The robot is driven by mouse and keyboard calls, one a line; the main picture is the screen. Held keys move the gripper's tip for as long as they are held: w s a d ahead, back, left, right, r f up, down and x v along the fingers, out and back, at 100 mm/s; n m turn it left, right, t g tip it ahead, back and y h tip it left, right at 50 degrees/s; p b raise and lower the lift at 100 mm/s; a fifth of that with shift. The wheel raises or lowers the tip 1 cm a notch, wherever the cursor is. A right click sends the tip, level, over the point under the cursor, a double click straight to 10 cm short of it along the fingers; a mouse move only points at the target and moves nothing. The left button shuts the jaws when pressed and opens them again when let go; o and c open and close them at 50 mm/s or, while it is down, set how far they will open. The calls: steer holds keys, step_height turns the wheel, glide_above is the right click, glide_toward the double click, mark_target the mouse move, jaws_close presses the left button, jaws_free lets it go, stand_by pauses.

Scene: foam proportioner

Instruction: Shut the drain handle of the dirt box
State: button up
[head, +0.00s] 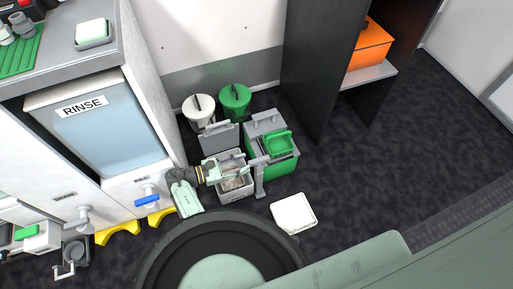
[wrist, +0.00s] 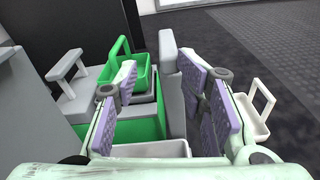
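The dirt box appears to be the open grey box (head: 236,190) with brownish contents in the head view; a pale box rim (wrist: 150,149) shows low in the wrist view. A grey upright lever (head: 260,178), possibly the drain handle, stands at its right side. In the wrist view the grey lever (wrist: 170,85) stands upright, visible between the purple finger pads. My gripper (head: 243,172) is over the box, pointing right toward the lever. In the wrist view my gripper (wrist: 162,92) is open with its fingers apart; contact with the lever cannot be told.
A green and grey box (head: 284,165) with a green basket (head: 279,143) stands right of the grey box. White and green buckets (head: 235,100) stand behind. A blue tap handle (head: 146,199) is at left. Dark floor at right is clear.

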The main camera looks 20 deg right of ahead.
mark_target(261, 158)
steer(key=shift+n+h, duration=0.7)
steer(key=shift+n, duration=0.2)
steer(key=d, duration=0.5)
steer(key=s+d, duration=0.1)
steer(key=d, duration=0.1)
steer(key=shift+d+p, duration=0.4)
steer(key=shift+c, duration=0.2)
jaws_close()
